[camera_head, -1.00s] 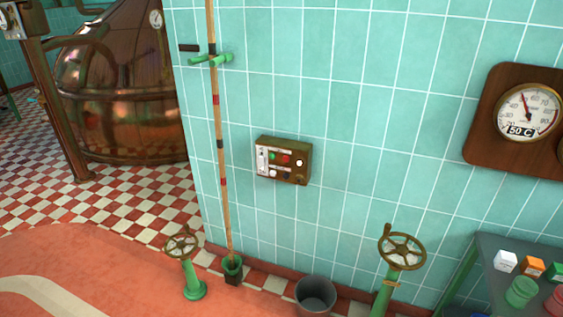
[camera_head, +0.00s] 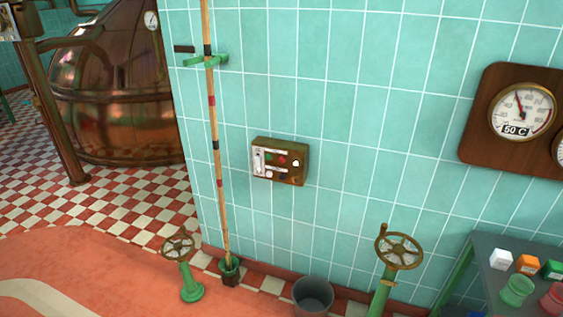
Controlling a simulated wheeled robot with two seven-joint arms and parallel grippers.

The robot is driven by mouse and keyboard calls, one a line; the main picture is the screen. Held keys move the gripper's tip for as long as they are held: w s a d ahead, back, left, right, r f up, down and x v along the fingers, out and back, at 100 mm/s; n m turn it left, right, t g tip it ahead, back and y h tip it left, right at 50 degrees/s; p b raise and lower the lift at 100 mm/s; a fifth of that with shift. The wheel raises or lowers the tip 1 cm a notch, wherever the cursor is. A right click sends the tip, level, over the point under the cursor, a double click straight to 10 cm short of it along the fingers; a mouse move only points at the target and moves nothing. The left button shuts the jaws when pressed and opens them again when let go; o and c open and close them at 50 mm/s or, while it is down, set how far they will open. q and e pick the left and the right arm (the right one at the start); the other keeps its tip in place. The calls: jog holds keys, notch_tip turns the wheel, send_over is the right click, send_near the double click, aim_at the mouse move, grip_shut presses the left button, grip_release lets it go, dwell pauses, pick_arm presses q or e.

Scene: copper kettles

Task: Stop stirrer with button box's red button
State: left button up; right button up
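The button box (camera_head: 280,161) is a brown box mounted on the teal tiled wall. A large copper kettle (camera_head: 115,95) stands at the back left; no stirrer can be made out. Neither of my grippers is in view.
A long banded pole (camera_head: 215,140) stands against the wall in a green bracket, left of the box. Two handwheel valves (camera_head: 180,248) (camera_head: 398,251) and a grey bucket (camera_head: 313,295) stand below. A table (camera_head: 487,262) with small boxes and jars is at right. Red floor is clear at left.

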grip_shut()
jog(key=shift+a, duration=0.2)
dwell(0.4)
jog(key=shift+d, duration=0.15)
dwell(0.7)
